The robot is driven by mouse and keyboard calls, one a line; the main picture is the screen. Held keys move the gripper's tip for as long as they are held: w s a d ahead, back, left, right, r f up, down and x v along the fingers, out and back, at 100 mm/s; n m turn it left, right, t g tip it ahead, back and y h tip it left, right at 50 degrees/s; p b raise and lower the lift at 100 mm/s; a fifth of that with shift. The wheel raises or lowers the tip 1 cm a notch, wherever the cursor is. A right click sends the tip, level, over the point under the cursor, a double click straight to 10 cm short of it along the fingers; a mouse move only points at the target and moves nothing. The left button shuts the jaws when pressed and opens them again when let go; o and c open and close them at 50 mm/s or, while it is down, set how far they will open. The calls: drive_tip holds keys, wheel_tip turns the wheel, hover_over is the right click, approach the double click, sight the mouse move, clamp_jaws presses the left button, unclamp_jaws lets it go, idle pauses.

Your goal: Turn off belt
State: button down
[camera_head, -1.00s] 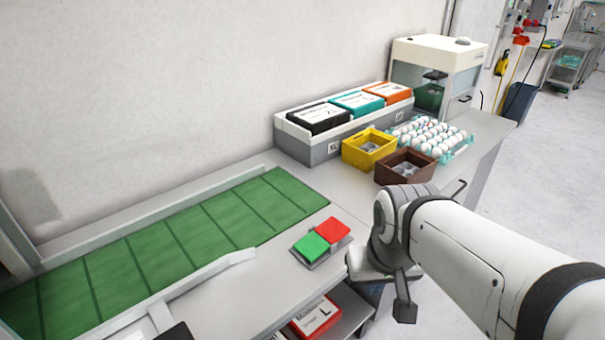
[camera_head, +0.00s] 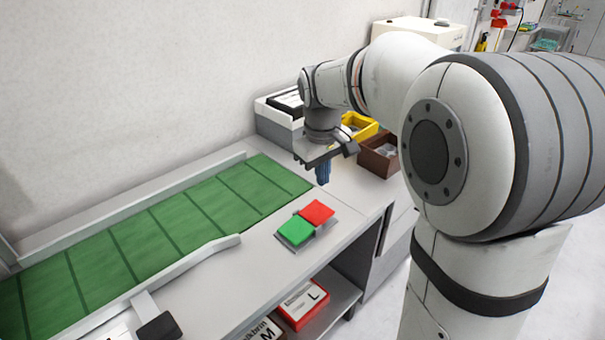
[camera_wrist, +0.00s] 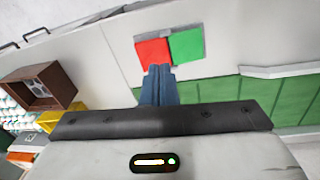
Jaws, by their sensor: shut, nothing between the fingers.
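The belt (camera_head: 165,228) is a green segmented strip along the wall side of the table. A switch plate near its right end carries a green button (camera_head: 297,230) and a red button (camera_head: 317,212). In the wrist view the red button (camera_wrist: 153,52) is left of the green button (camera_wrist: 187,44). My gripper (camera_head: 323,181) has blue fingers pointing down, shut and empty. It is above the table, behind the red button in the head view. In the wrist view the fingertips (camera_wrist: 160,68) appear just below the red button, and a gap to it cannot be judged.
A yellow crate (camera_head: 362,127) and a brown crate (camera_head: 378,160) stand at the back right, partly hidden by my arm. A white rail (camera_head: 190,258) edges the belt. Boxes (camera_head: 302,305) lie on a shelf below. The table around the buttons is clear.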

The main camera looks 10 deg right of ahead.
drive_tip(key=n, duration=0.2)
hover_over(316, 211)
drive_tip(key=s+a, duration=0.1)
drive_tip(key=a, duration=0.1)
drive_tip(key=f, duration=0.2)
drive_tip(key=shift+s+d+r, duration=0.1)
drive_tip(key=shift+d, duration=0.15)
drive_tip(key=f, duration=0.4)
drive_tip(key=d+f, duration=0.1)
drive_tip(key=f, duration=0.4)
drive_tip(key=w+f, duration=0.1)
drive_tip(key=f, duration=0.4)
drive_tip(key=shift+d, duration=0.2)
drive_tip(key=shift+a, duration=0.1)
